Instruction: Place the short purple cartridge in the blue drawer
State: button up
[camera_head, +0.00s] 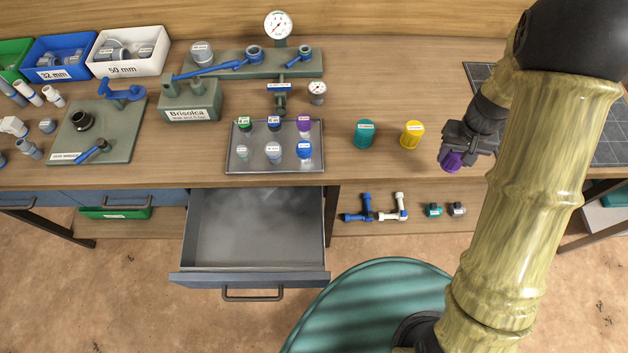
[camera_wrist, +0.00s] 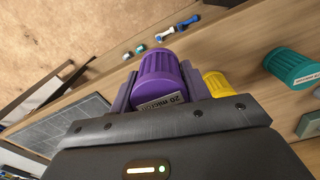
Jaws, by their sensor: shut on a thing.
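The purple cartridge (camera_head: 451,162) is in my gripper (camera_head: 462,150) at the right part of the bench, near its front edge. In the wrist view the purple cartridge (camera_wrist: 163,78) sits between the fingers of my gripper (camera_wrist: 160,90), with a label reading "20 micron". The gripper is shut on it. Whether its bottom clears the bench top cannot be told. The blue drawer (camera_head: 250,277) is pulled open under the bench, left of my gripper and lower. Its grey inside (camera_head: 256,225) looks empty.
A yellow cartridge (camera_head: 411,135) and a teal cartridge (camera_head: 364,135) stand left of my gripper. A grey tray (camera_head: 232,163) with several small capped jars lies above the drawer. Pipe fittings (camera_head: 384,208) lie on a lower shelf right of the drawer.

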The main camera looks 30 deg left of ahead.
jog(key=d+f+m, duration=0.4)
jog(key=d+f, duration=1)
jog(key=d, duration=0.3)
jog(key=shift+d, duration=0.15)
jog(key=shift+s+d+f, duration=0.1)
jog(key=shift+s, duration=0.15)
